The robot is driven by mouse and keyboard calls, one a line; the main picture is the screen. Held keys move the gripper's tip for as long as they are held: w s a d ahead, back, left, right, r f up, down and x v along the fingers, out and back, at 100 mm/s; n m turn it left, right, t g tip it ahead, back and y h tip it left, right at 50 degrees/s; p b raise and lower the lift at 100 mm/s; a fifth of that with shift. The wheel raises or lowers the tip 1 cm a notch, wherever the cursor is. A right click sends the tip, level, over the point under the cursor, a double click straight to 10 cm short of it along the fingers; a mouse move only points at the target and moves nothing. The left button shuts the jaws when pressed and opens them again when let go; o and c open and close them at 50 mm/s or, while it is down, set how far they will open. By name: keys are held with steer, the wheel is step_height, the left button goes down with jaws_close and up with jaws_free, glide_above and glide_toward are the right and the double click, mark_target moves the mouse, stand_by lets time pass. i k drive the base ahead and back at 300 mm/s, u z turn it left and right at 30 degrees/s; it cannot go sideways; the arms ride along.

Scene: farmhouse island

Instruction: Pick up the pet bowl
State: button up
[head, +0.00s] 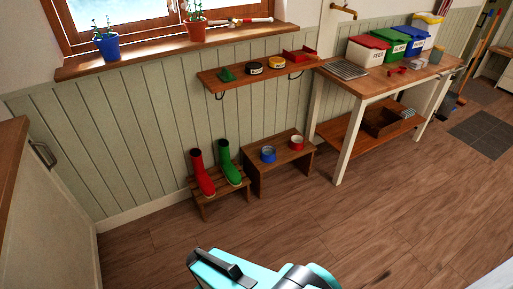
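Two small round containers that look like pet bowls stand on a low wooden bench (273,166) against the panelled wall. One is a blue bowl (268,154), and to its right is a red bowl (297,143). I cannot tell from here which of them is the pet bowl. My gripper (218,265), dark with a teal arm behind it, shows at the bottom edge, well short of the bench. Its fingers are not clear enough to show whether it is open or shut. Nothing is seen in it.
Red and green boots (229,165) stand on a slatted rack (220,189) left of the bench. A wall shelf (262,77) with small items hangs above. A workbench (385,80) with colored-lid bins (366,50) is at the right. The wooden floor in front is clear.

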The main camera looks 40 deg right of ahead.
mark_target(268, 152)
steer(key=i, duration=1.25)
